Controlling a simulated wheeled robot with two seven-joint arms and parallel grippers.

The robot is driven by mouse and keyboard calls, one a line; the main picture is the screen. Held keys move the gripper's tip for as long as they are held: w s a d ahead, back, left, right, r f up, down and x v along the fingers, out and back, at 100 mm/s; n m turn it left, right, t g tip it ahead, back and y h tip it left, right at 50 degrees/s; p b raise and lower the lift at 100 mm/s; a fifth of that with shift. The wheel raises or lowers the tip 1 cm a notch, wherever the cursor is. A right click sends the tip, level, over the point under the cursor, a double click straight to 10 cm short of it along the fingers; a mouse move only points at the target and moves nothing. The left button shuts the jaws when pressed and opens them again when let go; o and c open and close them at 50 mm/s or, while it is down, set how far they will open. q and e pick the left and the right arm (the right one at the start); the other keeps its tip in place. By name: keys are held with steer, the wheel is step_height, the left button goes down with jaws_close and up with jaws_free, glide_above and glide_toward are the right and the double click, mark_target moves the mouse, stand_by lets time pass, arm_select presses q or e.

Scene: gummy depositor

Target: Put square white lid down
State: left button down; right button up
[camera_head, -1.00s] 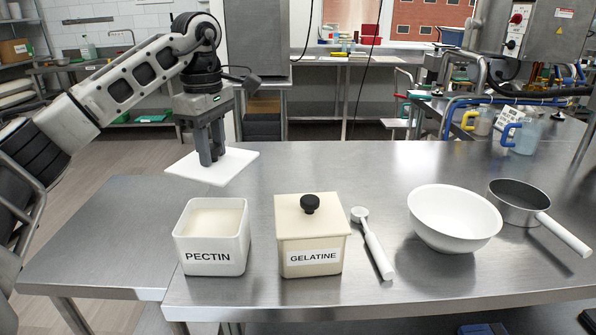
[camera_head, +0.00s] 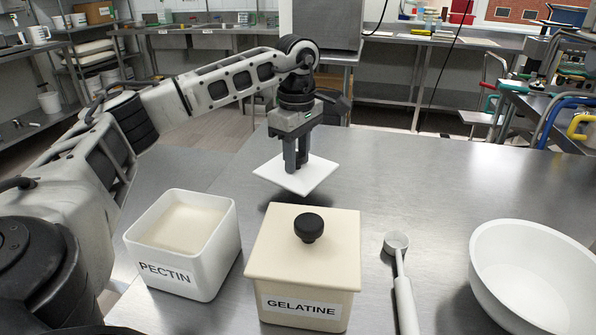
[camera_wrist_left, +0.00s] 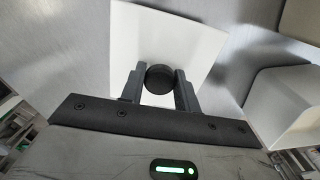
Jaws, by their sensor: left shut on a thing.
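The square white lid (camera_head: 312,178) is behind the gelatine box in the head view, roughly level. A shadow lies on the steel table beside it, and it looks held a little above the top. My left gripper (camera_head: 296,168) is above the lid, with its fingers shut on the lid's black knob. In the left wrist view the knob (camera_wrist_left: 159,79) sits between the two fingers, with the white lid (camera_wrist_left: 185,38) beyond. The open white PECTIN box (camera_head: 168,270) holds pale powder and stands left of the gelatine box. My right gripper is not in view.
The cream GELATINE box (camera_head: 318,278) has its lid on, with a black knob. A white scoop (camera_head: 402,290) lies right of it. A white bowl (camera_head: 535,275) stands at the right. The table (camera_head: 420,185) behind the scoop is clear.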

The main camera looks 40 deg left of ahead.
mark_target(298, 155)
arm_select(q)
steer(key=shift+f, duration=1.75)
steer(key=shift+f, duration=0.15)
steer(key=c, duration=1)
jaws_free()
steer(key=shift+c, duration=0.2)
step_height(298, 155, up, 12)
steer(key=shift+w+r, duration=0.1)
steer(key=shift+r, duration=0.05)
steer(key=shift+p, duration=0.3)
